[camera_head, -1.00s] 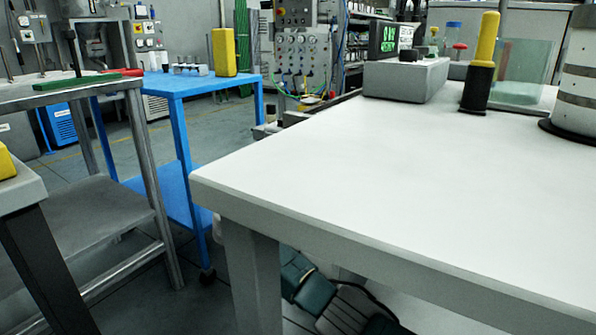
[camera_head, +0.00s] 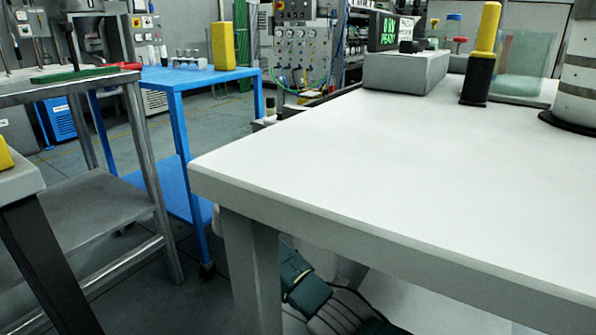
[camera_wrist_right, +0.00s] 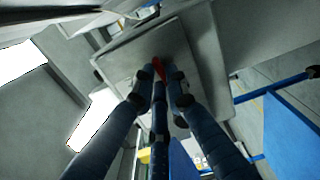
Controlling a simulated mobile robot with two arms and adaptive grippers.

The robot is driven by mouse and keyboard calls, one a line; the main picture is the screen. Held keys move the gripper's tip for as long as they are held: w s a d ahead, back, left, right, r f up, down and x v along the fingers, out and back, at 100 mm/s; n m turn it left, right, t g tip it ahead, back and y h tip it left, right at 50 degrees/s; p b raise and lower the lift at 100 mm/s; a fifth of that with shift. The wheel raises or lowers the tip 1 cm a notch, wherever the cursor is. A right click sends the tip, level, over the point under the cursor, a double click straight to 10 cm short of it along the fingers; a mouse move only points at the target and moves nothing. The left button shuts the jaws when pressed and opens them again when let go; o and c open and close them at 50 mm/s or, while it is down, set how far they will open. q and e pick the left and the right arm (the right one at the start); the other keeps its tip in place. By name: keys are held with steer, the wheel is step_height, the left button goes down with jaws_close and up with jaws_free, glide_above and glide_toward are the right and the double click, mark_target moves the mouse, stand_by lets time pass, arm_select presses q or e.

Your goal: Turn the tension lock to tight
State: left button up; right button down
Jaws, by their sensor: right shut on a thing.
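In the right wrist view my right gripper (camera_wrist_right: 160,72) has its dark blue fingers close together, with a small red piece (camera_wrist_right: 157,67) between the tips. The red piece lies against a grey block-like body (camera_wrist_right: 190,50). I cannot tell whether this red piece is the tension lock or which way it is turned. The fingers hide most of it. No label magazine can be made out for certain in the head view. My left gripper is in neither view.
A white table (camera_head: 380,180) fills the head view's right side, mostly clear. A grey display box (camera_head: 406,72), a yellow-and-black post (camera_head: 482,55) and a clear panel (camera_head: 524,65) stand at its back. A blue cart (camera_head: 190,78) and grey metal table (camera_head: 60,92) stand left.

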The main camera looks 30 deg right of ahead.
steer(key=shift+f+m, duration=0.15)
steer(key=shift+m, duration=0.25)
steer(key=c, duration=1.7)
jaws_free()
steer(key=shift+c, duration=0.2)
steer(key=v, duration=0.7)
steer(key=shift+s+a, duration=0.2)
steer(key=shift+d, duration=0.1)
